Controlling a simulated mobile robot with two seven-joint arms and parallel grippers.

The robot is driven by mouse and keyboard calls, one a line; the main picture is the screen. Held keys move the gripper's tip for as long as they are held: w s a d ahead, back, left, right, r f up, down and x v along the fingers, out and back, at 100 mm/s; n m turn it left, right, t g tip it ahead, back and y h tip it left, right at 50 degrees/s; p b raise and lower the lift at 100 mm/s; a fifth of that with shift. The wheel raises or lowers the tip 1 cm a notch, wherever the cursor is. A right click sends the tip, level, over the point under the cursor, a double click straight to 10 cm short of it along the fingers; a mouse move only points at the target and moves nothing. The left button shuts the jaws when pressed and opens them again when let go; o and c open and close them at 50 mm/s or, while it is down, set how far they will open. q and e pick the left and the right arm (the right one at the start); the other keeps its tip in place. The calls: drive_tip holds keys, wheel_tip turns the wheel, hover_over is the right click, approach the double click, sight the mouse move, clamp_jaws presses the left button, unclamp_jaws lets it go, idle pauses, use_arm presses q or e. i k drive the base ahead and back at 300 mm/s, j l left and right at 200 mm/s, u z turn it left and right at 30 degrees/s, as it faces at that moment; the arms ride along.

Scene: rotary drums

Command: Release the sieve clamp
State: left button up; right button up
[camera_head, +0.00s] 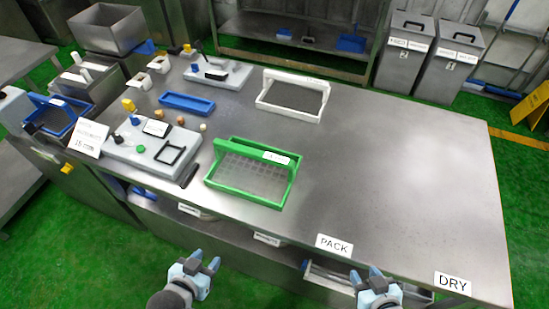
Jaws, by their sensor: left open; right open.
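A grey machine base (152,148) sits at the near left of the steel table. A similar grey base (232,78) with a black part stands farther back. A green tray (243,193) with a mesh floor and raised handle lies right of the near base. My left gripper (206,260) is open and empty in front of the table's front edge. My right gripper (366,276) is open and empty near the PACK label.
A blue tray (187,103) and a white-framed tray (290,112) lie behind the green tray. Small round pieces lie near the blue tray. A sign (87,138) stands at the left edge. The table's right half is clear. Two grey bins (452,62) stand beyond.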

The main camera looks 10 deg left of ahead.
sight(29, 128)
drive_tip(key=u, duration=1.8)
drive_tip(key=i+j+z, duration=0.1)
drive_tip(key=z, duration=0.35)
drive_tip(key=i+j+z, duration=0.15)
drive_tip(key=z, duration=0.3)
drive_tip(key=i+j+z, duration=0.15)
drive_tip(key=j, duration=0.15)
drive_tip(key=i+j+z, duration=0.2)
drive_tip(key=j, duration=0.15)
drive_tip(key=j+z, duration=0.15)
drive_tip(key=j, duration=0.2)
drive_tip(key=i+j+z, duration=0.1)
drive_tip(key=j, duration=0.6)
drive_tip(key=i+j, duration=0.15)
drive_tip(key=j, duration=0.6)
drive_tip(key=i+j+z, duration=0.15)
drive_tip(key=j, duration=0.55)
drive_tip(key=k, duration=0.05)
